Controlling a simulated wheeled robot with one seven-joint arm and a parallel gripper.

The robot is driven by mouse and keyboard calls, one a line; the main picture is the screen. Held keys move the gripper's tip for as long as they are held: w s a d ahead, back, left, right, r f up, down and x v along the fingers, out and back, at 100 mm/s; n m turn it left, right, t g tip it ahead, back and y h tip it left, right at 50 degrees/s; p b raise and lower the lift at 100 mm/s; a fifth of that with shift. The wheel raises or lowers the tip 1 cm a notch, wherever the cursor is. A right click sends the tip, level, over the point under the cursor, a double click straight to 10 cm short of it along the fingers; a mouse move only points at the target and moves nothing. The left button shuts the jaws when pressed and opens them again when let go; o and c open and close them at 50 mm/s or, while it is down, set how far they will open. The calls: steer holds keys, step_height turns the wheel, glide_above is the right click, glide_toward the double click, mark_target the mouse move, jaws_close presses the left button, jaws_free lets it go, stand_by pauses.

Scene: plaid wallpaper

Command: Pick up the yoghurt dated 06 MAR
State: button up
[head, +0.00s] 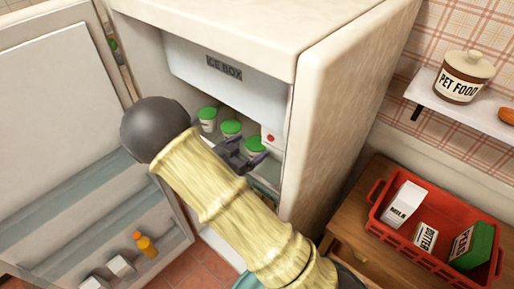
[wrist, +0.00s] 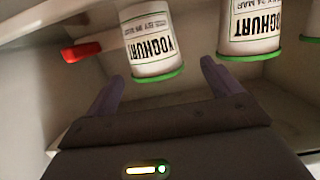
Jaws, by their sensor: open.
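Three yoghurt pots with green lids stand in the fridge below the ice box: a left pot (head: 207,116), a middle pot (head: 230,129) and a right pot (head: 255,146). The wrist view is upside down. There the pot nearest the red knob (wrist: 155,45) lies ahead, between the lines of my fingers; its date is too blurred to read surely. Another pot (wrist: 249,25) is to its right, its date ending in MAR. A third pot's green rim (wrist: 310,40) shows at the edge. My gripper (wrist: 160,82) is open and empty, in front of the pots.
The ice box (head: 222,80) hangs close above the pots. A red knob (wrist: 82,51) sits beside the nearest pot. The open fridge door (head: 60,110) stands at left. A red crate (head: 410,240) with cartons stands on a wooden table at right.

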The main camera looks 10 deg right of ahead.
mark_target(260, 141)
steer(key=shift+w+d, duration=0.1)
steer(key=p+x, duration=0.1)
steer(key=x, duration=0.3)
steer(key=shift+w+d+p, duration=0.1)
steer(key=shift+d+p, duration=0.25)
steer(key=shift+d, duration=0.1)
steer(key=shift+w+d, duration=0.15)
steer(key=c, duration=1.1)
steer(key=shift+c, duration=0.2)
